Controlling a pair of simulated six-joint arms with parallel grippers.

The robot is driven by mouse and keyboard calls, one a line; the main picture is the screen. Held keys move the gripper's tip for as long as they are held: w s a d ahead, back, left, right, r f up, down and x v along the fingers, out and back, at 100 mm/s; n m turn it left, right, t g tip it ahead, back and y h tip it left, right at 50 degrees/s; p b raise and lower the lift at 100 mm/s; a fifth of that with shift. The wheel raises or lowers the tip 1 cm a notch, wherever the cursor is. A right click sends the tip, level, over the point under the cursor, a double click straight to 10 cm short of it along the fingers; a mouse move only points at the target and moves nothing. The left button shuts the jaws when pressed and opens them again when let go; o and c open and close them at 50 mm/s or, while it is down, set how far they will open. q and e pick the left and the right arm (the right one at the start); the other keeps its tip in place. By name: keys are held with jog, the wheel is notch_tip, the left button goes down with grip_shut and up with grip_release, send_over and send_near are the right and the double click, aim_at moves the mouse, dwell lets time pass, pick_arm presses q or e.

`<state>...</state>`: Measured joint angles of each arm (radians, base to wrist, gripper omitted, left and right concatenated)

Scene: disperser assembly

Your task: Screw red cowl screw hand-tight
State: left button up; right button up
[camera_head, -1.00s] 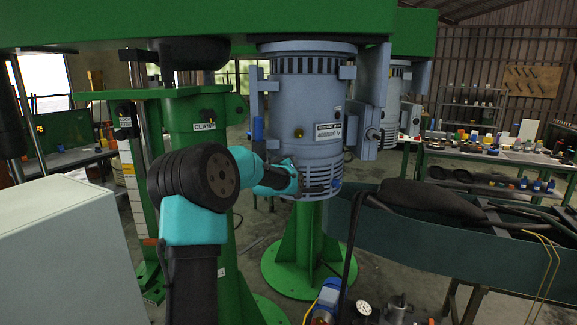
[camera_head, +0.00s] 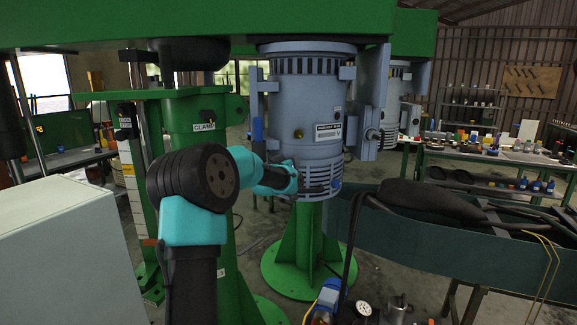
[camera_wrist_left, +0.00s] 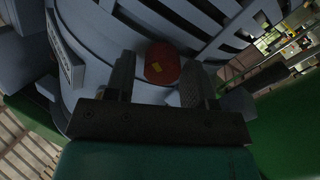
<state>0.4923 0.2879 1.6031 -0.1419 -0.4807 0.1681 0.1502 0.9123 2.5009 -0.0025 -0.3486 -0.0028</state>
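The red cowl screw (camera_wrist_left: 162,63), a round red head with a small yellow mark, sits on the grey-blue slotted motor cowl (camera_wrist_left: 100,40) in the left wrist view. My left gripper (camera_wrist_left: 160,82) is open, with one dark finger on each side of the screw. A gap shows on the left side of the head; the right finger is very close, and I cannot tell whether it touches. In the head view, my left gripper (camera_head: 312,190) is at the lower front of the motor (camera_head: 305,110), and the screw is hidden there. My right gripper is not in view.
A green pedestal (camera_head: 304,250) stands below the motor. A green post labelled CLAMP (camera_head: 204,127) is behind my left arm. A dark trough (camera_head: 430,240) with a black object lies to the right. A pale box (camera_head: 65,250) fills the lower left.

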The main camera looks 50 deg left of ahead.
pick_arm(q)
jog(key=shift+o, duration=0.7)
jog(key=shift+f, duration=0.1)
jog(key=shift+s, duration=0.1)
jog(key=v, duration=1.7)
jog(key=shift+d, duration=0.15)
